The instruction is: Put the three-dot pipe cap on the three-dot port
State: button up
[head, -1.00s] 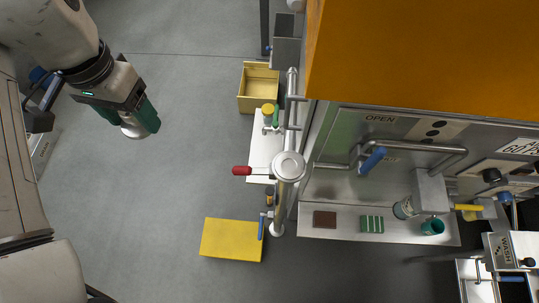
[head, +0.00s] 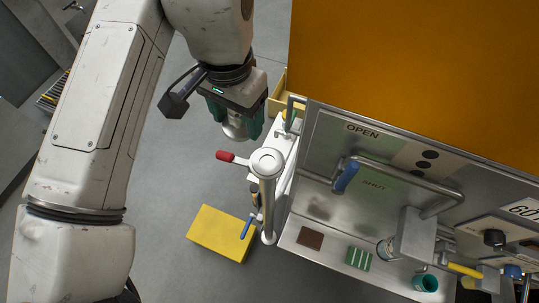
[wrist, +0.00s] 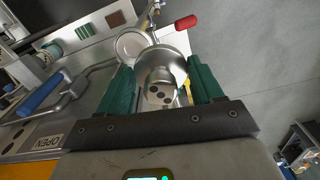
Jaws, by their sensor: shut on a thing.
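My gripper (head: 237,118) has green fingers and is shut on a silver pipe cap (head: 234,130), above the bench's left side. In the wrist view, the cap (wrist: 161,74) sits between the two fingers, with dark dots on its near face, apparently three. The silver pipework, with a round flange (head: 267,162) on top, stands just below and right of the cap in the head view. It shows beyond the cap in the wrist view (wrist: 131,44). The cap appears apart from the pipework. I cannot make out a three-dot mark on any port; the gripper hides part of the pipes.
A red-handled lever (head: 226,156) sticks out left of the pipework, and a blue lever (head: 247,228) is below. A yellow block (head: 220,234) lies on the floor. The steel machine with an orange top (head: 400,70) and a blue-gripped handle (head: 346,177) blocks the right.

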jog(key=b, duration=0.3)
send_over(267, 161)
jog(key=a, duration=0.2)
jog(key=f, duration=0.4)
jog(key=shift+w+d+f, duration=0.2)
jog(key=shift+d+f, duration=0.05)
jog(key=shift+f, duration=0.1)
jog(key=shift+s+d+f+b, duration=0.15)
jog(key=shift+d+f+b, duration=0.3)
jog(key=shift+d+b, duration=0.05)
jog(key=f+b, duration=0.3)
jog(key=shift+d+f, duration=0.3)
jog(key=shift+s, duration=0.1)
jog(key=shift+f, duration=0.15)
jog(key=o, duration=1.1)
notch_tip(267, 161, up, 12)
jog(key=shift+r, duration=0.15)
